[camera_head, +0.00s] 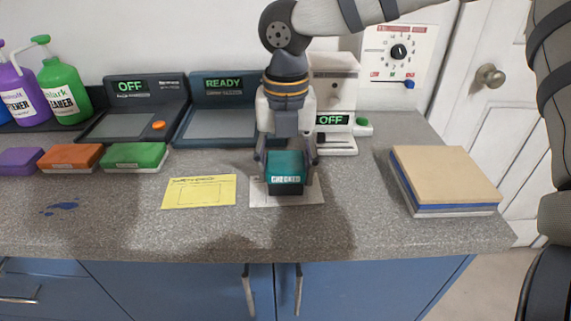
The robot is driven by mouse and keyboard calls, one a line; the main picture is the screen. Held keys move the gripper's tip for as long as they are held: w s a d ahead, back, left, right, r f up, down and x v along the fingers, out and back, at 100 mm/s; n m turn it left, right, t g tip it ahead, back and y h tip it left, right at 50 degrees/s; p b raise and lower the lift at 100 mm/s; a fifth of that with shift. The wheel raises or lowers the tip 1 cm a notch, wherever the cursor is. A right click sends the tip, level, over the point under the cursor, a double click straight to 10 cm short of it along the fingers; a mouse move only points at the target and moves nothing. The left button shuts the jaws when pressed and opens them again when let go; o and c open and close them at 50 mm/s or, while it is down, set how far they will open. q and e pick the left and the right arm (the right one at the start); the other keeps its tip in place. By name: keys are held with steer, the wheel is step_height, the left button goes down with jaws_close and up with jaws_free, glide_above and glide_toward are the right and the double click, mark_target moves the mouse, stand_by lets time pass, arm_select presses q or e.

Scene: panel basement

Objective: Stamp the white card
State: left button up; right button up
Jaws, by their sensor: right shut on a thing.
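The white card (312,190) lies flat on the grey counter, in the middle of the view. A teal stamp (285,163) labelled "CHECKED" stands over the card and hides its middle. My right gripper (286,172) points down from above with its fingers on either side of the stamp, shut on it. The stamp's dark base is at or just above the card; I cannot tell whether it touches. My left gripper is not in view.
A yellow card (199,192) lies just left of the white card. A stack of boards (444,180) lies at the right. Behind stand devices reading "OFF" (132,108) and "READY" (222,105). Sponges (136,156) and bottles (64,90) are at the left.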

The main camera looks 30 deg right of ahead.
steer(key=shift+f, duration=0.55)
stand_by(0.8)
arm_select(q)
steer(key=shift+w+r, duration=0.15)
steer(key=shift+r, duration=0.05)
arm_select(e)
steer(key=shift+f, duration=0.15)
stand_by(0.9)
step_height(320, 180, up, 3)
steer(key=shift+f+p, duration=0.15)
steer(key=shift+p, duration=0.4)
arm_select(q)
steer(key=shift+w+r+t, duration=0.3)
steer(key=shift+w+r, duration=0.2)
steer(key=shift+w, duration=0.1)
arm_select(e)
steer(key=shift+r, duration=2.25)
